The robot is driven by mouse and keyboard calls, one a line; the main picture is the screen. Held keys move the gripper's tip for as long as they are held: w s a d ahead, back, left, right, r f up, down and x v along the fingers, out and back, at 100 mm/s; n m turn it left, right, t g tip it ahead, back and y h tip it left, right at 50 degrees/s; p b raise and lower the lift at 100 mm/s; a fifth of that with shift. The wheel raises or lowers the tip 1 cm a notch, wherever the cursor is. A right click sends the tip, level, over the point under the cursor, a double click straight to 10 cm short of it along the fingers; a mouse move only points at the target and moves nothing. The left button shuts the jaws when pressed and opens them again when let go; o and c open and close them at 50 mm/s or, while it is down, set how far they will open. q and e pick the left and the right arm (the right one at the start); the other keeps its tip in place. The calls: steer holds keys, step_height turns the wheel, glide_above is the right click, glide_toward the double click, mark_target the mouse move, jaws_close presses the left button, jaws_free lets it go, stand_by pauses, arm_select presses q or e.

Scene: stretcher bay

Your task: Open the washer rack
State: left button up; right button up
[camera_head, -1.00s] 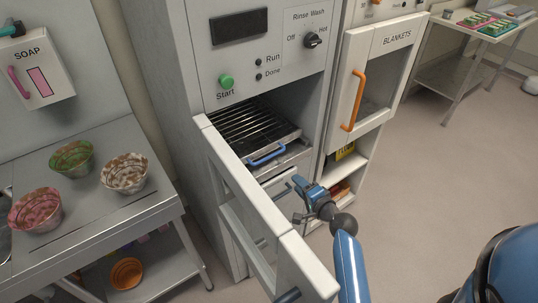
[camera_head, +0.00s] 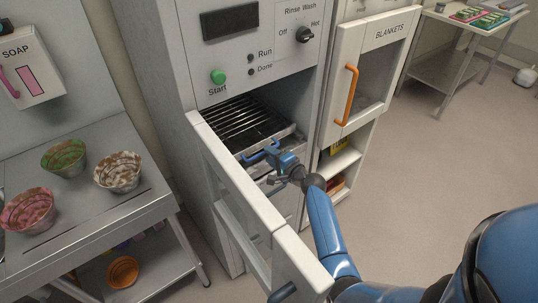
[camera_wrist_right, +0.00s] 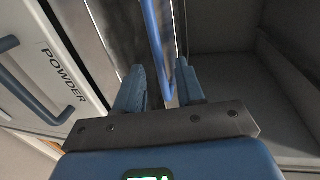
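The washer rack (camera_head: 238,118) is a dark wire grid inside the washer's open bay, with a blue bar handle (camera_head: 252,156) on its front edge. The handle also shows in the right wrist view (camera_wrist_right: 156,45). My right gripper (camera_head: 270,163) is at the rack's front, by the handle and partly covering it. In the right wrist view its two fingers (camera_wrist_right: 160,82) are apart, with the blue bar running between them; I cannot tell whether they touch it. My left gripper is not in view.
The washer's white door (camera_head: 240,178) hangs open to the left of my right arm. The blankets cabinet (camera_head: 372,75) with an orange handle stands at right. A steel counter (camera_head: 95,215) with several bowls is at left.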

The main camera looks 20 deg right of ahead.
steer(key=shift+w+a+f, duration=0.15)
steer(key=shift+w+a, duration=0.1)
steer(key=shift+w, duration=0.35)
jaws_close()
